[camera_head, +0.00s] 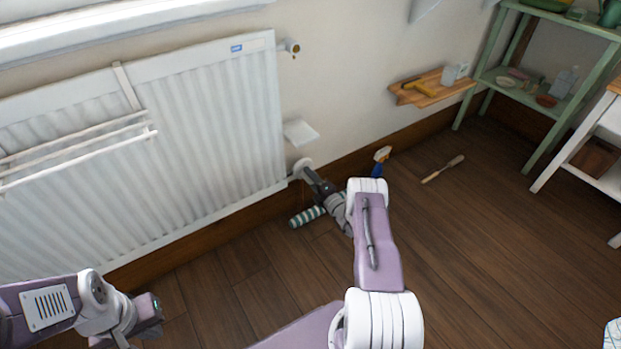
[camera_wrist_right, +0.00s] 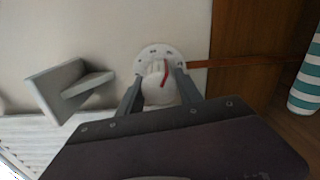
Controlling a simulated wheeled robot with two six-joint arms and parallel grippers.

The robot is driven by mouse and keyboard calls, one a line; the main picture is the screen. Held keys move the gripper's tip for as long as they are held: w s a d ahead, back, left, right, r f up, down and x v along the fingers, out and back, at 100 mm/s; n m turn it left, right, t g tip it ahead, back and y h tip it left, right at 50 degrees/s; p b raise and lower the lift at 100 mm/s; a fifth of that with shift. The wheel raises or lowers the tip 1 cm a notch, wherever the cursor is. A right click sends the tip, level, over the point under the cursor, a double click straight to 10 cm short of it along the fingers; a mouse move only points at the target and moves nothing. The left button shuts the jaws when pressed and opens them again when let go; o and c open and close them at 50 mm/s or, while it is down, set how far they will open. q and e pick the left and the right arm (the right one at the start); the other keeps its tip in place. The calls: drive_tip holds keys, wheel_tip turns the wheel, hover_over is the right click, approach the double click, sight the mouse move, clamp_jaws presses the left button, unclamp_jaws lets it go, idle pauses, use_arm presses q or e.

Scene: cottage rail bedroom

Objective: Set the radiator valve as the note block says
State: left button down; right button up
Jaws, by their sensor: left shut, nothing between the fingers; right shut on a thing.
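The radiator valve (camera_head: 303,166) is a white round part low at the radiator's right end. In the right wrist view its white knob (camera_wrist_right: 157,88) carries a red mark slanting up to the right, before a pale dial plate (camera_wrist_right: 152,53) with small marks too small to read. My right gripper (camera_wrist_right: 160,94) is shut on the knob, one finger on each side; it also shows in the head view (camera_head: 307,176). My left gripper (camera_head: 153,308) is shut and empty at the lower left. I cannot make out a readable note block.
The white radiator (camera_head: 200,120) fills the left, with a drying rail (camera_head: 80,150). A small white ledge (camera_head: 300,132) sits just above the valve. Floor at right is mostly clear.

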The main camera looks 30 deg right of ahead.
drive_tip(key=shift+f+m, duration=0.1)
drive_tip(key=shift+m, duration=0.3)
drive_tip(key=shift+a, duration=0.1)
drive_tip(key=o, duration=1.4)
drive_tip(key=shift+s+p, duration=0.3)
drive_tip(key=shift+p, duration=0.05)
drive_tip(key=s+p, duration=0.1)
drive_tip(key=s, duration=0.2)
drive_tip(key=s+p, duration=0.4)
drive_tip(key=s, duration=0.1)
drive_tip(key=shift+s+d, duration=0.3)
drive_tip(key=shift+d, duration=0.1)
